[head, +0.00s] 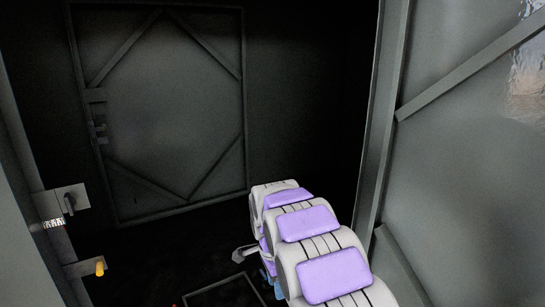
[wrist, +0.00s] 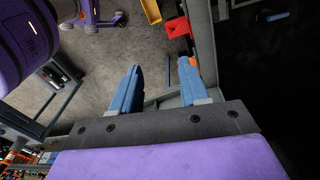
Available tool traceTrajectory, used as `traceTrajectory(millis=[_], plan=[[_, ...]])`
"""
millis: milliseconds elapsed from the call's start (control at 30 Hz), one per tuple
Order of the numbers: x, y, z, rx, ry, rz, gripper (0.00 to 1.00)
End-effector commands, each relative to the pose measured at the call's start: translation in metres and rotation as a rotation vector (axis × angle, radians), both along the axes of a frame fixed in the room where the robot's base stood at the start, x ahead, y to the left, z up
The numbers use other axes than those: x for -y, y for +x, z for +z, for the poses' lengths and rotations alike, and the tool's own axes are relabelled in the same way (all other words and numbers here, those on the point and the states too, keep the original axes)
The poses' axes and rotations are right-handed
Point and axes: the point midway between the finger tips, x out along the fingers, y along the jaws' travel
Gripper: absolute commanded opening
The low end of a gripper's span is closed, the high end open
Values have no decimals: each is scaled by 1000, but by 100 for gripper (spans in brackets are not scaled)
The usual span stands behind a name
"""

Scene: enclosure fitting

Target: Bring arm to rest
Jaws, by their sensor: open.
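My gripper (wrist: 160,66) shows in the wrist view with its two blue fingers spread apart and nothing between them. Below the fingers, grey floor and a grey metal edge show. In the head view my white and purple arm (head: 317,236) is at the lower right, folded in several thick segments. The gripper is mostly hidden behind the arm there, so I cannot tell its exact place in that view.
A dark enclosure with a grey braced panel (head: 170,100) lies ahead. A grey door (head: 465,130) stands close to the right of my arm. Latch plates (head: 62,200) are on the left frame. The wrist view shows a yellow bin (wrist: 151,11) and a red bin (wrist: 177,27).

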Motion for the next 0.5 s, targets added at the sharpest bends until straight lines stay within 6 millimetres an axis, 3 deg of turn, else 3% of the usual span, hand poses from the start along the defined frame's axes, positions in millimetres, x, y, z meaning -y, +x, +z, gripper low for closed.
traceTrajectory(millis=[233, 500], plan=[[49, -67, 41, -41, 14, 216, 44], [88, -152, 64, -91, 50, 466, 44]])
